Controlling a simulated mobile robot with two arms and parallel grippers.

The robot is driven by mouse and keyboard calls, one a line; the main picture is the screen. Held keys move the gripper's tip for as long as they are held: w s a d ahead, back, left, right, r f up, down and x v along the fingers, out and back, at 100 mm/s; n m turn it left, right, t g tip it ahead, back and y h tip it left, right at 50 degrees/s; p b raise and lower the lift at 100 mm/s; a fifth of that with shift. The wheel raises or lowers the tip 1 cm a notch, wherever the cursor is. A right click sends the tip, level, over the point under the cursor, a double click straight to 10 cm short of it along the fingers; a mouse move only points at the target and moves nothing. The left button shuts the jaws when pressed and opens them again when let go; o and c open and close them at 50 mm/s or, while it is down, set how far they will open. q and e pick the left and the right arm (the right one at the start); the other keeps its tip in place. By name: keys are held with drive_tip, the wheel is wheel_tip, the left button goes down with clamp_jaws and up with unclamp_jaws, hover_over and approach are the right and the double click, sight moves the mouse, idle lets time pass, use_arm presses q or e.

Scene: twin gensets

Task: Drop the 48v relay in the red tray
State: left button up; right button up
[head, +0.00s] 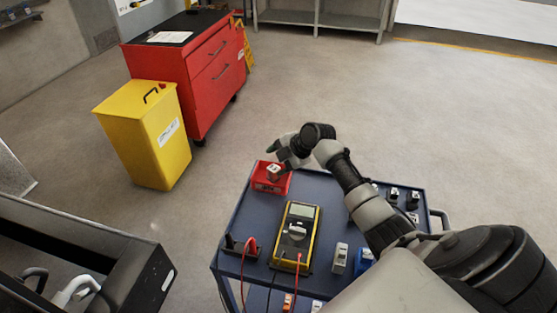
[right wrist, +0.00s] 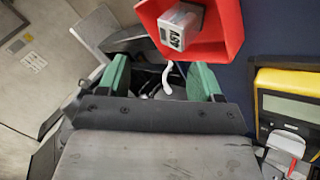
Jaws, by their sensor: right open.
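The red tray (head: 261,184) sits at the far left corner of the blue cart top. My right gripper (head: 277,157) is just above and beyond the tray. Its green fingertips (right wrist: 163,76) are apart with nothing between them, clear of the relay. My left gripper is not in view.
The blue cart (head: 250,215) also carries a yellow multimeter (head: 297,236) with leads, a grey-white module (head: 340,258) and several small parts at right. A yellow bin (head: 150,135) and red tool cabinet (head: 190,75) stand at left. Open floor lies beyond the cart.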

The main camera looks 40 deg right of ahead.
drive_tip(key=shift+r, duration=0.1)
drive_tip(key=b+v, duration=0.1)
drive_tip(key=v, duration=0.9)
drive_tip(key=shift+s+r+b, duration=0.2)
drive_tip(key=shift+r+b, duration=0.05)
drive_tip(key=shift+b, duration=0.05)
drive_tip(key=shift+d, duration=0.1)
